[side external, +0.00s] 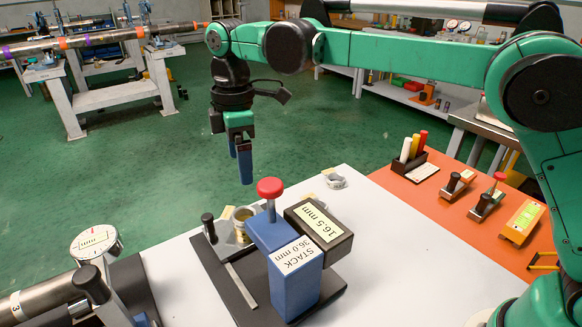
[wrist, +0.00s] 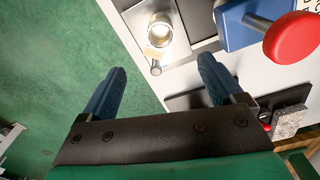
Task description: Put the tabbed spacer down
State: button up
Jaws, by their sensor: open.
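My gripper (side external: 240,165) hangs in the air with its blue fingers pointing down, to the left of and above the block assembly. In the wrist view my gripper (wrist: 160,85) is open, with nothing between its fingers. A dark block labelled 16.5 mm (side external: 330,240) sits against a blue block labelled STACK 36.0 mm (side external: 295,285). A blue piece (side external: 272,234) with a red knob (side external: 270,187) stands beside them; the red knob also shows in the wrist view (wrist: 293,38). I cannot tell for sure which of these is the tabbed spacer.
A dark base plate (side external: 228,283) carries the blocks and a metal ring (side external: 243,214). The white tabletop (side external: 405,250) is clear to the right. A dial gauge (side external: 95,241) and pipe (side external: 40,297) lie front left. An orange mat (side external: 430,196) holds small tools.

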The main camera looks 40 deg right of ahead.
jog(key=s+d+r+m+t, duration=0.4)
jog(key=s+d+m, duration=0.25)
jog(key=d, duration=0.25)
jog(key=s+d+f+m+t, duration=0.3)
jog(key=s+d+f+m, duration=0.3)
jog(key=s+m, duration=0.2)
jog(key=shift+m, duration=0.35)
